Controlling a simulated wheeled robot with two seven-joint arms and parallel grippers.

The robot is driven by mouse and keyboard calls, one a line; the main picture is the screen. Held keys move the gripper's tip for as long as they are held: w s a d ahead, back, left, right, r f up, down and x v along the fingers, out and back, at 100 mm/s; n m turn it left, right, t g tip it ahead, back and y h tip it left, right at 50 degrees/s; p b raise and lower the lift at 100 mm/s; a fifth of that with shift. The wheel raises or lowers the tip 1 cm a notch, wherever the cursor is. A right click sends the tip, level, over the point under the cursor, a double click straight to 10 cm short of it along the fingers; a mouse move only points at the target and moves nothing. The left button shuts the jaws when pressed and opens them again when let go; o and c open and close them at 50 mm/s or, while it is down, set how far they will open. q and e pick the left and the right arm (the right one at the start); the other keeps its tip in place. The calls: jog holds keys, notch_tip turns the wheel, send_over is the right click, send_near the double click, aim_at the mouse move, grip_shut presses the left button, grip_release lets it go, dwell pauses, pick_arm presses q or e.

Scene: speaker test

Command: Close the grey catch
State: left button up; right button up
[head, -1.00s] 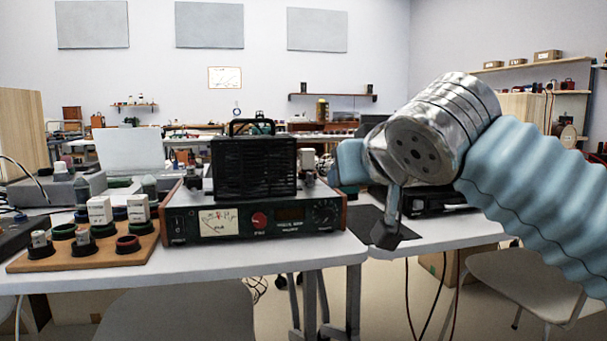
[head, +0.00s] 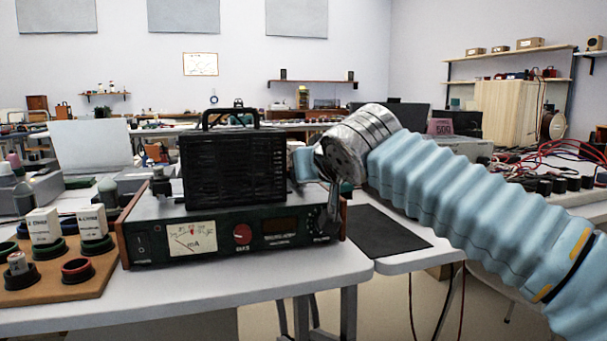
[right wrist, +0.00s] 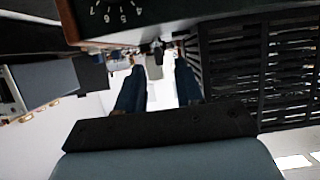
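I cannot make out a grey catch for certain in either view. A bench instrument with an mA meter and a red knob (head: 243,234) stands on the table, with a black slatted cage (head: 236,168) on top. My right gripper (head: 328,203) is at the instrument's right end, beside the cage, and partly hides that end. In the right wrist view, its two dark blue fingers (right wrist: 158,88) are apart with a gap between them. A small dark post (right wrist: 158,50) shows beyond the gap, too small to identify. My left gripper is not in view.
A wooden board (head: 62,275) with several ringed sockets and white blocks lies left of the instrument. A black mat (head: 385,233) lies to its right. The white table's front strip (head: 220,282) is clear. Red cables (head: 555,155) lie on a bench at right.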

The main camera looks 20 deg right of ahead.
aim_at(304, 194)
jog(key=shift+x, duration=1.95)
grip_shut()
